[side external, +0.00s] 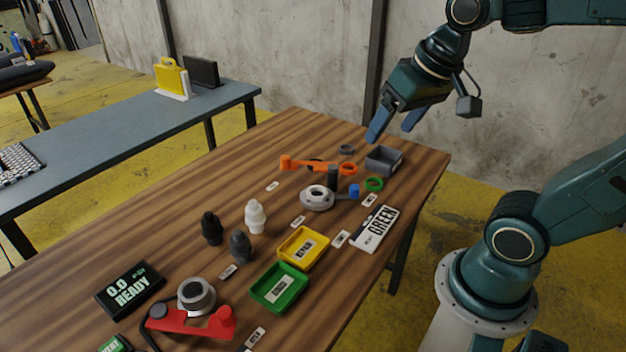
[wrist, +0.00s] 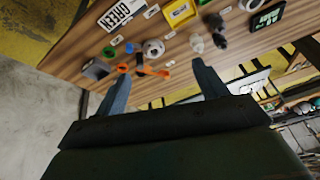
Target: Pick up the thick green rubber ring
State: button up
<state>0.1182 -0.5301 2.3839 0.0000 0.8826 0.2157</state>
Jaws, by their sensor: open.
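The green rubber ring (side external: 374,189) lies flat near the right end of the wooden table, in front of the grey box. It also shows in the wrist view (wrist: 109,57), small, at the upper left, outside the span between my fingers. My gripper (side external: 389,134) is open and empty, in the air above and behind the ring, well apart from it. Its two blue fingers also show spread wide in the wrist view (wrist: 160,72).
The GREEN sign (side external: 375,229) lies nearer the camera. Yellow (side external: 322,255) and green (side external: 258,297) trays are farther left.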

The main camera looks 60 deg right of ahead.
jog(key=w+d+f+m+g, duration=0.1)
jog(key=w+d+f+m, duration=0.1)
jog(key=w+d+m, duration=0.35)
jog(key=m+g, duration=0.4)
jog(key=m, duration=0.9)
send_over(373, 186)
notch_tip(373, 186, down, 16)
jog(key=shift+r+y, duration=0.15)
jog(key=shift+y, duration=0.15)
jog(key=shift+n, duration=0.25)
jog(key=shift+f, duration=4.3)
jog(key=shift+f, duration=0.1)
jog(key=shift+d+f, duration=0.1)
jog(key=shift+f, duration=2.4)
